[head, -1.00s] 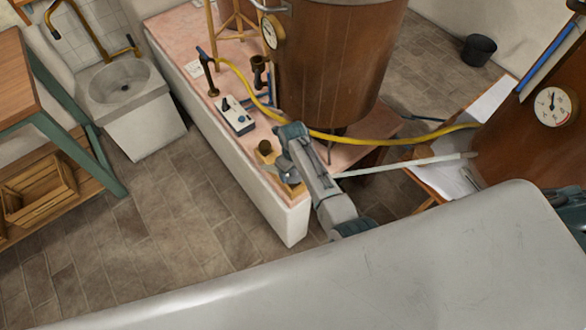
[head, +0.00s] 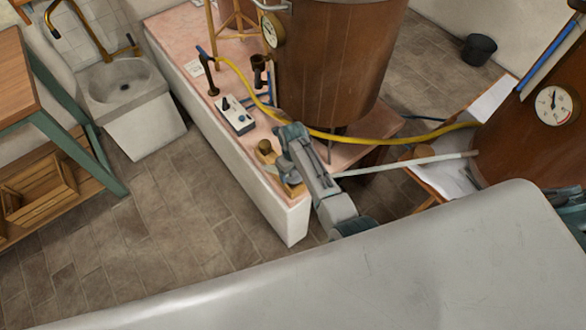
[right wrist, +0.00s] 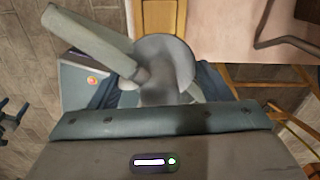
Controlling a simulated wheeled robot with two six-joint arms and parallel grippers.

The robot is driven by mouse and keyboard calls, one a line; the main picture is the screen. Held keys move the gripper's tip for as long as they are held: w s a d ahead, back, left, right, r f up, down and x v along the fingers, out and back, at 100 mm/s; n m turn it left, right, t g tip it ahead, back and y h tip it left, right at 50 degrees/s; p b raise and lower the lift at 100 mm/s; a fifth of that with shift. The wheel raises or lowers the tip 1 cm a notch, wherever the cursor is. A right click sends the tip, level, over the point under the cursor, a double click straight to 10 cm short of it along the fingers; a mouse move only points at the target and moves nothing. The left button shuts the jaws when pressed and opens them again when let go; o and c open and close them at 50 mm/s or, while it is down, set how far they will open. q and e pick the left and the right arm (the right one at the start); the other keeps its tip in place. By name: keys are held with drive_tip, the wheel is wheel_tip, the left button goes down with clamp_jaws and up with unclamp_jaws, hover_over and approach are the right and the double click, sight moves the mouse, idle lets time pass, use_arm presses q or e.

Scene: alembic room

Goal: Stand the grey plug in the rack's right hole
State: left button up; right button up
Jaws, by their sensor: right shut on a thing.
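My right gripper (head: 287,160) is over the near end of the pink-topped counter in the head view. In the right wrist view (right wrist: 160,92) it is shut on the grey plug (right wrist: 168,62), which shows a round grey head and a grey bar (right wrist: 92,40) angling up and left. The plug's lower end is hidden. The yellowish wooden rack (head: 294,189) lies under and beside the gripper, partly covered by it; its edge shows at the top of the right wrist view (right wrist: 160,14). A brass-brown piece (head: 264,147) stands at its far end. The rack's right hole cannot be made out. My left gripper is not in view.
A white control box (head: 237,117) and dark brass fittings (head: 259,70) stand farther along the counter (head: 185,65). A big copper-brown vat (head: 330,65) rises close behind the gripper. A yellow hose (head: 385,137) passes behind it. Open floor (head: 170,215) lies to the left.

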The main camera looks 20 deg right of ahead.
sight(293, 177)
drive_tip(key=shift+f, duration=0.15)
drive_tip(key=shift+f+b, duration=0.8)
drive_tip(key=shift+f, duration=0.2)
drive_tip(key=shift+f+b, duration=0.5)
drive_tip(key=shift+f, duration=0.3)
idle(1.0)
drive_tip(key=shift+f+b, duration=0.3)
drive_tip(key=shift+f, duration=0.6)
idle(2.1)
drive_tip(key=o, duration=1.1)
drive_tip(key=shift+c, duration=0.2)
drive_tip(key=shift+r, duration=0.15)
drive_tip(key=shift+r+p, duration=3.4)
drive_tip(key=shift+p, duration=0.2)
